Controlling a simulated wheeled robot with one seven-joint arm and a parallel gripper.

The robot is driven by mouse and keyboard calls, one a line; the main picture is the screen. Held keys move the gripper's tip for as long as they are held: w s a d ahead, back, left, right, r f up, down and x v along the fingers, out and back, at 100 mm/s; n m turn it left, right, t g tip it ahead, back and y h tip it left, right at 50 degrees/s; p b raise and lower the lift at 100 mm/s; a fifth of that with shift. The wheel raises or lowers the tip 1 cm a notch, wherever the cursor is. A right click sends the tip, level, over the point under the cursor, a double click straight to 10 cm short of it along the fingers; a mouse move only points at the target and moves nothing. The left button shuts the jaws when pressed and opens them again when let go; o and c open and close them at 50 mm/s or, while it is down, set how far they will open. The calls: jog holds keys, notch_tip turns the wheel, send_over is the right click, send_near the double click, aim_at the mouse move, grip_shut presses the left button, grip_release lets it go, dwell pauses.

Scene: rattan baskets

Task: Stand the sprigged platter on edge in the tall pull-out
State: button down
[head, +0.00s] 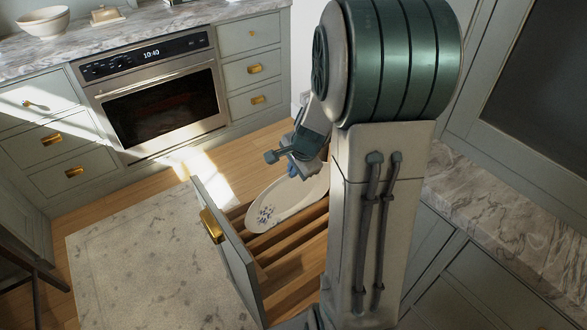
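The sprigged platter (288,204) is a white oval with a small blue and purple sprig near its lower left end. It is tilted over the wooden slats of the open pull-out (241,260); I cannot tell whether it rests on them or hangs just above. Its right end is hidden behind my arm. My gripper (292,168) is at the platter's upper rim, with a blue fingertip against or very near it. My wrist and arm hide the rest of the fingers, so their grip is unclear.
The pull-out's front with its brass handle (212,226) faces left over a pale rug (150,265). An oven (160,100) stands among drawers behind. A white bowl (43,22) and a butter dish (105,15) sit on the marble counter. Another marble counter (520,225) lies at right.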

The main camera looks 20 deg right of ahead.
jog(key=shift+f+b, duration=3.35)
jog(key=shift+f, duration=0.1)
jog(key=c, duration=1.6)
grip_release()
jog(key=shift+o, duration=0.2)
jog(key=p+v, duration=0.3)
jog(key=v, duration=1.1)
jog(key=shift+a, duration=0.1)
jog(key=s+a+r+n+g+p, duration=0.1)
jog(key=s+a+r+n+p, duration=0.5)
jog(key=s+a+n, duration=0.5)
jog(key=s+r+n, duration=0.1)
jog(key=r+n, duration=0.1)
jog(key=n, duration=0.2)
jog(key=shift+s+n+g+h, duration=0.3)
jog(key=shift+s+h, duration=0.1)
